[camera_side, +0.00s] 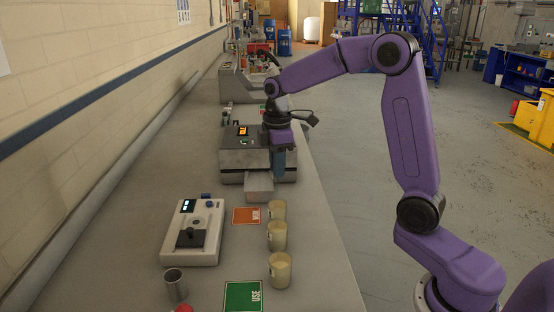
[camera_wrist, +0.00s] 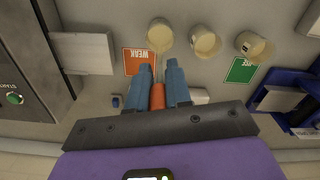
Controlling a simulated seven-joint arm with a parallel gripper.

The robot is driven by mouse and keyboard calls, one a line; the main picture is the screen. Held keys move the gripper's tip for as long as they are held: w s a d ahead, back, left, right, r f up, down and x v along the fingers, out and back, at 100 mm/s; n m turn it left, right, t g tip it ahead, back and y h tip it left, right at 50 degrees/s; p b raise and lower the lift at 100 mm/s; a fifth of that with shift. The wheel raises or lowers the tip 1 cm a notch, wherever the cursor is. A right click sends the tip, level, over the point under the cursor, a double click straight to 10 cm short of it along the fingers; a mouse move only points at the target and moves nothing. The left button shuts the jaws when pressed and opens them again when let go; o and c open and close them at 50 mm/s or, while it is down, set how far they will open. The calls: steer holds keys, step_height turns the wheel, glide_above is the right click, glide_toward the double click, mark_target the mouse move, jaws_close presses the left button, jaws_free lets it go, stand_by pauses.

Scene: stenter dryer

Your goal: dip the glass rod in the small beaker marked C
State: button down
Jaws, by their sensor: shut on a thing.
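Three small beakers with pale yellowish contents stand in a row near the bench's right edge in the side view: the far one (camera_side: 277,210), the middle one (camera_side: 277,237) and the near one (camera_side: 280,271). They also show in the wrist view, at left (camera_wrist: 160,36), middle (camera_wrist: 206,41) and right (camera_wrist: 252,46). I cannot read which is marked C. My gripper (camera_side: 279,163) points down beside the dryer, beyond the far beaker. In the wrist view my gripper (camera_wrist: 161,75) is shut on an orange-red handle (camera_wrist: 157,95), likely the glass rod's; the glass part is not clear.
The dryer (camera_side: 238,158) with its pale shelf (camera_side: 259,188) lies behind. An orange card (camera_side: 246,216) and a green USE card (camera_side: 243,296) lie beside the beakers. A white instrument (camera_side: 194,232) and a metal cup (camera_side: 176,285) stand further left. A dark blue holder (camera_wrist: 286,98) shows in the wrist view.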

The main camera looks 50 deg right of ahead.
steer(key=shift+f, duration=4.6)
steer(key=shift+r, duration=4.05)
steer(key=shift+r, duration=1.5)
